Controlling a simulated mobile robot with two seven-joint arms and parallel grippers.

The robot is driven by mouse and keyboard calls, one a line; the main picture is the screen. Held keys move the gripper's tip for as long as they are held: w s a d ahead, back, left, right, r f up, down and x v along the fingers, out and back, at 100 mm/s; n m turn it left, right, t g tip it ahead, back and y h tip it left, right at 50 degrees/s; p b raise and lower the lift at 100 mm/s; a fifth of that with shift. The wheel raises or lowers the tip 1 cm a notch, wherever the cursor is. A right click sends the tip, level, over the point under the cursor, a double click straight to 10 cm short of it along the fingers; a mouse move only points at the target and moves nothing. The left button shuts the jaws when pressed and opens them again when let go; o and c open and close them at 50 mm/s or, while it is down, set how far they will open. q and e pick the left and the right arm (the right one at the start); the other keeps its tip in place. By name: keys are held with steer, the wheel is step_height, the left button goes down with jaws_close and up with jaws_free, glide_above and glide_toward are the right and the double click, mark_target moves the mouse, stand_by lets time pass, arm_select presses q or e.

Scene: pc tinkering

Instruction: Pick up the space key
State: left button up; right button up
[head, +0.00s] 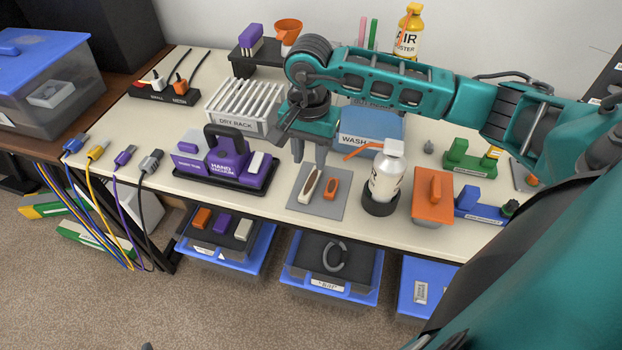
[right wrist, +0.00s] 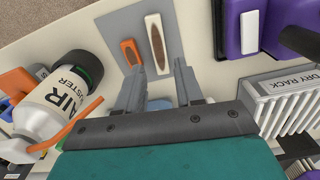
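A long off-white key with a brown stain along its top, which looks like the space key (head: 310,186), lies on a grey mat (head: 333,204) at the middle of the table. In the right wrist view the white key (right wrist: 157,43) lies beyond the fingertips. A shorter orange key (head: 330,189) lies beside it, also seen in the right wrist view (right wrist: 130,52). My right gripper (head: 309,163) hangs just behind the key, pointing down. Its fingers (right wrist: 157,75) are apart with nothing between them.
The purple hand vacuum (head: 235,165) stands left of the mat, and the white air duster bottle (head: 386,178) stands close on its right. The blue wash bin (head: 385,135) and dry rack (head: 237,124) are behind. Blue trays (head: 325,287) sit below the table's front edge.

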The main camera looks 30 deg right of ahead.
mark_target(311, 182)
step_height(311, 182, down, 7)
steer(key=shift+s+d+r, duration=0.1)
stand_by(0.3)
jaws_close()
